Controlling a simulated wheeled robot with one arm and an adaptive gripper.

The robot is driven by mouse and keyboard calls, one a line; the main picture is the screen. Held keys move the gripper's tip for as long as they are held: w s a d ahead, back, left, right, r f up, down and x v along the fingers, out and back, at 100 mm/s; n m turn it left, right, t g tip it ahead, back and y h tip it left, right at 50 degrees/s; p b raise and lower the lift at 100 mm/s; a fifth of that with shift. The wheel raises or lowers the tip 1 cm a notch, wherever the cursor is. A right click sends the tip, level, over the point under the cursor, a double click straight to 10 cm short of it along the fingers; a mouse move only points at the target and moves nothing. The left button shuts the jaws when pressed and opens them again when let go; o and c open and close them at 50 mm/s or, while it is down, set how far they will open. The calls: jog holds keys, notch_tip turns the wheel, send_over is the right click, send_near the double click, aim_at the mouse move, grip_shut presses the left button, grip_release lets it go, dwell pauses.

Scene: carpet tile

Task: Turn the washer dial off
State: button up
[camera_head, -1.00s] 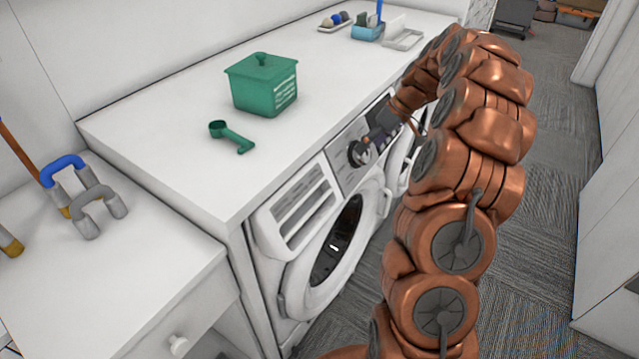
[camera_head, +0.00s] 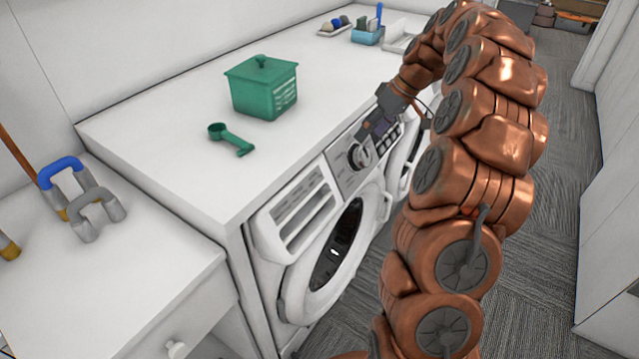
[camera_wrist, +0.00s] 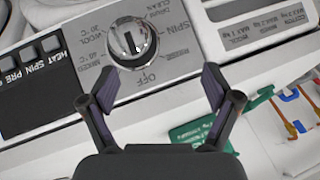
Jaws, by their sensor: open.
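The washer dial (camera_wrist: 132,40) is a round silver knob with a dark slot across its face. It sits on a grey panel printed with OFF, SPIN and temperature marks, and OFF (camera_wrist: 140,78) is on the side nearest my gripper. I cannot tell which mark the slot points to. The dial also shows on the front-loading washer (camera_head: 262,222) in the head view (camera_head: 360,156). My gripper (camera_wrist: 160,86) is open and empty, its dark fingers spread wide with their tips near the dial's OFF side. In the head view my gripper (camera_head: 370,130) is just above the dial.
A green lidded box (camera_head: 262,88) and a green scoop (camera_head: 232,138) rest on the white counter (camera_head: 165,135) above the washer. Carpeted floor (camera_head: 545,200) is open to the right.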

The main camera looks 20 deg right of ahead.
jog(key=s+a+r+g+h+p, duration=0.1)
jog(key=s+a+r, duration=0.1)
jog(key=s+a, duration=0.6)
jog(key=s+a+r+m+g+h+p, duration=0.1)
jog(key=s+a+r+g+p, duration=0.1)
jog(key=s+a, duration=0.6)
jog(key=shift+s+a+r, duration=0.25)
jog(key=shift+a+r, duration=0.3)
jog(key=shift+a, duration=2.3)
jog(key=shift+s, duration=0.1)
